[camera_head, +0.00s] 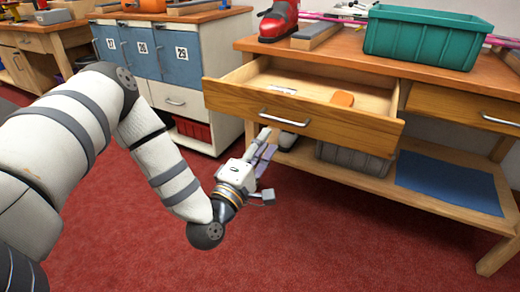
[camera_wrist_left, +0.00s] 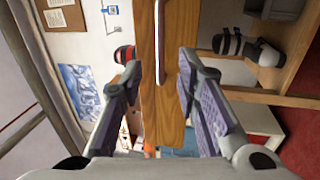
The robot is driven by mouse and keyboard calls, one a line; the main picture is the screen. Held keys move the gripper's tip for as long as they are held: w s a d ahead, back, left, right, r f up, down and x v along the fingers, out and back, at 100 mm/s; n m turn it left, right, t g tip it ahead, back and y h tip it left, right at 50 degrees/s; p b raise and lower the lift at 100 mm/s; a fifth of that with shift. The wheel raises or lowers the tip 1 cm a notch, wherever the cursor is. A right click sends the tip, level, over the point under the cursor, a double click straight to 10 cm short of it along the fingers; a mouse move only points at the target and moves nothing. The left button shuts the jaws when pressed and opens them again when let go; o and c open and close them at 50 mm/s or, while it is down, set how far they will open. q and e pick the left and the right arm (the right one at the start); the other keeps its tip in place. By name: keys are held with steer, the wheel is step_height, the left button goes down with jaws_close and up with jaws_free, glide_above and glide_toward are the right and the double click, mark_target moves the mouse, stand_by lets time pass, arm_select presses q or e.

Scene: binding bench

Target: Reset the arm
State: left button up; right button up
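My left gripper (camera_head: 265,150) is below the front of the pulled-out wooden drawer (camera_head: 330,125), near its metal handle (camera_head: 284,118). In the left wrist view the two fingers (camera_wrist_left: 160,85) are spread apart with nothing gripped between them. The drawer front (camera_wrist_left: 174,118) and its handle (camera_wrist_left: 159,45) show beyond the fingers. The handle is not held. The drawer holds an orange item (camera_head: 342,99) and a small pale item (camera_head: 282,89). My right gripper is in neither view.
A grey bin (camera_head: 352,160) and a blue sheet (camera_head: 447,185) are on the lower shelf. A cabinet with blue doors (camera_head: 181,56) stands left. Red floor (camera_head: 300,240) is clear in front.

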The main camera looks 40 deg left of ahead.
arm_select(q)
steer(key=shift+v, duration=1.4)
